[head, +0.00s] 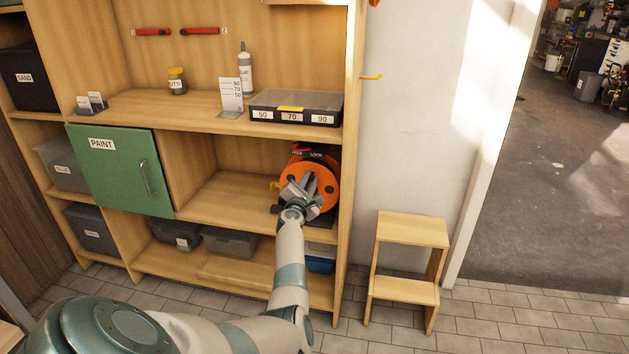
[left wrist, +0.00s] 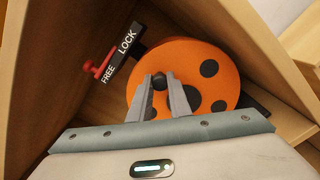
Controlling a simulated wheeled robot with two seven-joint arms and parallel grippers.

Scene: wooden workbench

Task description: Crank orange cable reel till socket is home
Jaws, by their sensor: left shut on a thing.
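The orange cable reel (head: 327,186) stands on the middle shelf at the right end of the wooden unit. It also shows in the left wrist view (left wrist: 205,62), a disc with several dark round spots. My left gripper (head: 305,186) is in front of the reel face, and its fingers are shut on a dark crank knob (left wrist: 159,82). A plate marked FREE and LOCK (left wrist: 117,58) stands beside the reel with a red lever (left wrist: 92,68) at its FREE end. The cable's socket cannot be made out. My right gripper is not in view.
The shelf's right side panel (head: 350,150) stands close beside the reel. A green PAINT door (head: 118,170) is at the left. A black box marked 50, 70, 90 (head: 292,117) sits on the shelf above. A wooden step stool (head: 412,230) stands on the floor at the right.

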